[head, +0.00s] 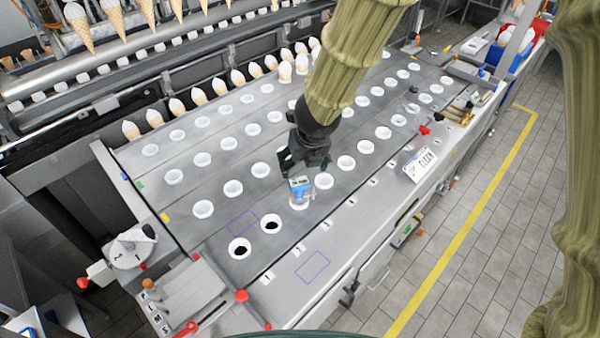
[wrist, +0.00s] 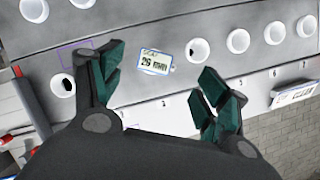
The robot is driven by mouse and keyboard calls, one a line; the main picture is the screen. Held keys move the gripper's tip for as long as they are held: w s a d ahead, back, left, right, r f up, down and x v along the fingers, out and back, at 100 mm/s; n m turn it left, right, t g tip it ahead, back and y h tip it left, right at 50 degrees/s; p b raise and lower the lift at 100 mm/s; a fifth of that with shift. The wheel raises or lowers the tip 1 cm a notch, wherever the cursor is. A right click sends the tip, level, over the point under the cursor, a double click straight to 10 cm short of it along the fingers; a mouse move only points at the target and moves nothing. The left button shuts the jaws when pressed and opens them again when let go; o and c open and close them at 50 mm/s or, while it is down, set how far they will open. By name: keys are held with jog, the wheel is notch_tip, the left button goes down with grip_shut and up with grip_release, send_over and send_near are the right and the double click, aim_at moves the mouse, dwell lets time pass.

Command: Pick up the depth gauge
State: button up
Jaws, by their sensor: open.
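The depth gauge (head: 299,186) is a small blue-edged device with a pale display face. In the head view it sits over a white cup (head: 299,203) in the front row of the grey deck. In the wrist view its face (wrist: 155,62) shows dark digits and lies between my spread fingers, a little beyond them. My gripper (head: 304,164) is open and empty, just behind and above the gauge in the head view. The dark green fingers also show in the wrist view (wrist: 162,78), apart from the gauge. The gauge's lower part is hidden in the wrist view.
Rows of white cups (head: 232,188) fill the deck around the gauge; two near cups (head: 239,248) hold something dark. A purple outline (head: 313,267) marks bare front rail. A "CLEAN" sign (head: 421,165) stands right. Red-knobbed fittings (head: 130,250) are at the left corner.

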aim_at(299, 181)
jog(key=b+x, duration=0.1)
jog(key=x, duration=0.1)
jog(key=shift+w+f+b, duration=0.2)
jog(key=shift+f+b, duration=0.05)
jog(key=shift+b, duration=0.05)
jog(key=shift+s+a+f, duration=0.2)
jog(key=shift+a, duration=0.05)
jog(key=b+x, duration=0.2)
jog(key=x, duration=0.1)
jog(key=b+x, duration=0.1)
jog(key=x, duration=0.1)
jog(key=shift+s+d+f, duration=0.15)
jog(key=shift+s+f, duration=0.05)
jog(key=shift+f, duration=0.2)
jog(key=shift+w+f, duration=0.15)
jog(key=shift+f, duration=0.15)
jog(key=shift+s, duration=0.65)
jog(key=shift+w+f, duration=0.4)
jog(key=shift+w, duration=0.2)
jog(key=shift+s+r, duration=0.2)
jog(key=shift+s, duration=0.1)
jog(key=c, duration=0.7)
grip_shut()
